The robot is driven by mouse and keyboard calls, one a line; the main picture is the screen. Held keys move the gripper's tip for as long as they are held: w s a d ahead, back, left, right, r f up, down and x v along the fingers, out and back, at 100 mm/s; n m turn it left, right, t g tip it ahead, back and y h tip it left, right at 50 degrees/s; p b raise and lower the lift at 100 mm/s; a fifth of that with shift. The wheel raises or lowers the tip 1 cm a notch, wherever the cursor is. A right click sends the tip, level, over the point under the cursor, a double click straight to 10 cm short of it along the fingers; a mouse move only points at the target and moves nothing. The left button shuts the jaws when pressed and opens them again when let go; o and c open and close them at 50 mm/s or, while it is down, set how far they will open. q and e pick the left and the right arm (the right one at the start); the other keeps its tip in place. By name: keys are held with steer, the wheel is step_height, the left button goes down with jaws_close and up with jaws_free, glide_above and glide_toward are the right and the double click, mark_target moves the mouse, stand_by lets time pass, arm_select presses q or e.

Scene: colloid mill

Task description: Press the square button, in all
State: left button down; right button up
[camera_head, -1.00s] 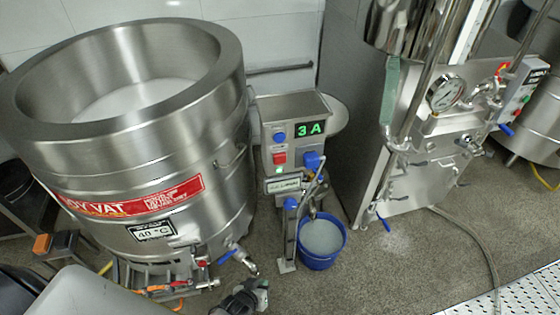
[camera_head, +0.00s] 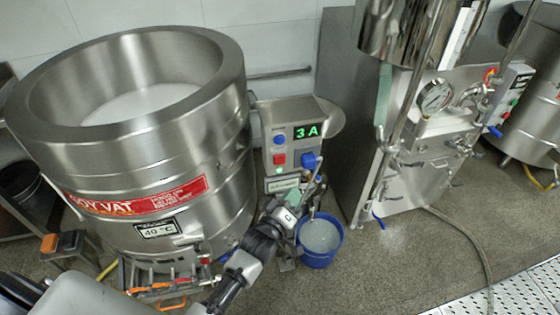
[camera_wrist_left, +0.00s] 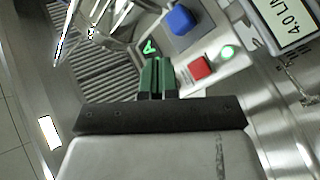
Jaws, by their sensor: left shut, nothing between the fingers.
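The mill's control box (camera_head: 291,122) has a lit green "3 A" display (camera_head: 306,132). On its front are a square red button (camera_head: 279,159), a blue button (camera_head: 279,139) above it and a blue knob (camera_head: 309,160) to the right. My left gripper (camera_head: 297,197) is below this panel, its green fingers shut and empty. In the left wrist view the closed fingers (camera_wrist_left: 157,62) appear just left of the red button (camera_wrist_left: 199,68) in the picture; whether they touch the panel cannot be told. A lit green lamp (camera_wrist_left: 228,52) is beside the button. My right gripper is out of view.
A large steel soy vat (camera_head: 130,150) stands close on the left. A blue bucket (camera_head: 320,256) of pale liquid sits on the floor below the mill. A steel machine with a gauge (camera_head: 435,96) stands right. Open floor (camera_head: 400,255) lies at front right.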

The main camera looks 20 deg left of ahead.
mark_target(279, 159)
arm_select(q)
steer(key=w+a+b, duration=0.3)
steer(key=w+a, duration=0.2)
steer(key=w, duration=0.2)
steer(key=shift+w+b, duration=0.2)
steer(key=shift+b, duration=0.2)
stand_by(2.2)
steer(key=shift+w+a, duration=0.2)
steer(key=shift+w, duration=0.15)
steer(key=shift+w+a+b, duration=0.3)
steer(key=shift+w, duration=0.05)
stand_by(0.6)
stand_by(0.3)
steer(key=shift+s+d+p, duration=0.5)
steer(key=shift+s+p, duration=0.1)
steer(key=shift+s, duration=0.15)
